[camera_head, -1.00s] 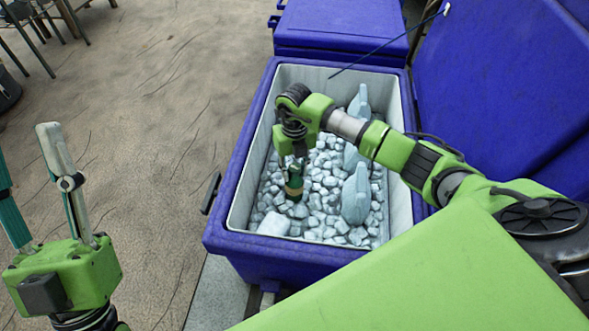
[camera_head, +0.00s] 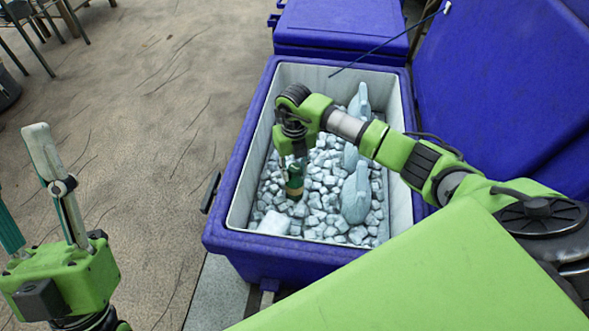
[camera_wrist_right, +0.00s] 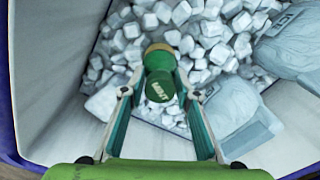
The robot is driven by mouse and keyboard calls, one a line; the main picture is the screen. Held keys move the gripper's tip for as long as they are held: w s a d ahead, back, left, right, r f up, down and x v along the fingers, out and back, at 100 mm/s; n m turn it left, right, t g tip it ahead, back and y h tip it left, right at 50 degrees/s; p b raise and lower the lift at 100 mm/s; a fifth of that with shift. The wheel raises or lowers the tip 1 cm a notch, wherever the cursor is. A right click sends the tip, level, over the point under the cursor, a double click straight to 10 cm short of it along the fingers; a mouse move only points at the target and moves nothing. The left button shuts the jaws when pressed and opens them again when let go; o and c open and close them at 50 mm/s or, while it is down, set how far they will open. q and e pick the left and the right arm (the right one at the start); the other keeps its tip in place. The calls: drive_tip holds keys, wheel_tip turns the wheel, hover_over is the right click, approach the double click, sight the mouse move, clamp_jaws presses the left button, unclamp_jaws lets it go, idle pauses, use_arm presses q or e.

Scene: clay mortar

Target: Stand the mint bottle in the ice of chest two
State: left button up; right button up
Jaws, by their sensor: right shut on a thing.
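The green mint bottle (camera_head: 294,187), with a tan band, is upright or nearly so, low over the ice (camera_head: 322,188) in the open blue chest (camera_head: 228,170). I cannot tell how far its base sits in the ice. In the right wrist view the bottle (camera_wrist_right: 160,84) shows from its lettered top, between the two fingers. My right gripper (camera_head: 296,158) is shut on its upper part; the gripper also shows in the wrist view (camera_wrist_right: 158,94). My left gripper (camera_head: 20,170) is open and empty, outside the chest at the left, partly cut off by the frame edge.
A white block (camera_head: 273,223) lies in the near left corner. A raised blue lid (camera_head: 505,90) is at the right, and another closed blue chest (camera_head: 340,28) stands behind.

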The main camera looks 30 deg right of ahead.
drive_tip(key=shift+f, duration=0.1)
idle(0.3)
drive_tip(key=shift+f, duration=0.1)
drive_tip(key=o, duration=1.6)
drive_tip(key=shift+o, duration=0.2)
